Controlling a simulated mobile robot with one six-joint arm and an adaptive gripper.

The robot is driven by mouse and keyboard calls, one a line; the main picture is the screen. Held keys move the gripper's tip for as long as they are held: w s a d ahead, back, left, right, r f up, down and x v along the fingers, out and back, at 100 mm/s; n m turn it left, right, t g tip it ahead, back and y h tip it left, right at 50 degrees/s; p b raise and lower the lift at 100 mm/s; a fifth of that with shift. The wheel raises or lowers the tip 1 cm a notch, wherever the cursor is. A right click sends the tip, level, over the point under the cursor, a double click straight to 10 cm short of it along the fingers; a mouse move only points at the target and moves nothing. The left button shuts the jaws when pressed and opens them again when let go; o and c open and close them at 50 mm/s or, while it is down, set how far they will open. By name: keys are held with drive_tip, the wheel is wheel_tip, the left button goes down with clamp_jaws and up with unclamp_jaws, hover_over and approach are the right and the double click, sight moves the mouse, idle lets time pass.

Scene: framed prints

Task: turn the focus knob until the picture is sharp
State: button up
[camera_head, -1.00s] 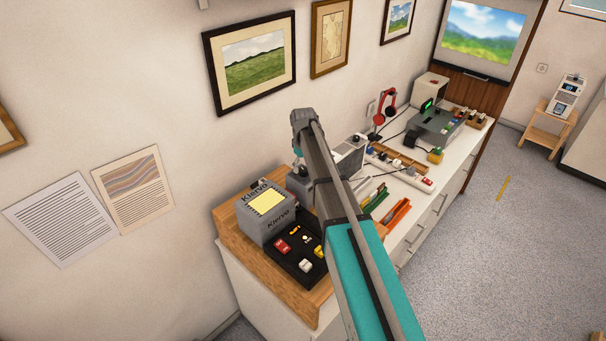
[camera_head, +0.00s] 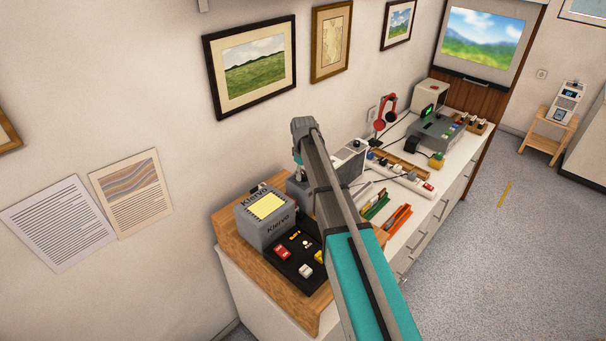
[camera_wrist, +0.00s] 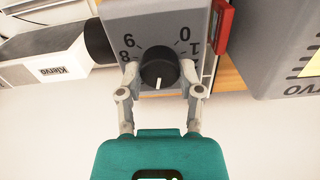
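The black focus knob (camera_wrist: 158,70) sits on a grey box face (camera_wrist: 158,22) with printed numbers around it, in the wrist view. Its white pointer line points down in that view, towards my gripper. My gripper (camera_wrist: 159,73) has one fingertip on each side of the knob, and both appear to touch it. In the head view my arm hides the knob and most of its grey box (camera_head: 299,187). The projected landscape picture (camera_head: 483,38) on the wall screen at the back looks blurred, with soft hills and clouds.
A red part (camera_wrist: 225,28) stands close to the right. A grey box with a yellow panel (camera_head: 266,222) and a black button tray (camera_head: 291,267) stand near my arm.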

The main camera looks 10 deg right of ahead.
clamp_jaws()
drive_tip(key=shift+m, duration=0.3)
drive_tip(key=shift+m, duration=2.2)
drive_tip(key=o, duration=0.8)
unclamp_jaws()
drive_tip(key=shift+n, duration=0.5)
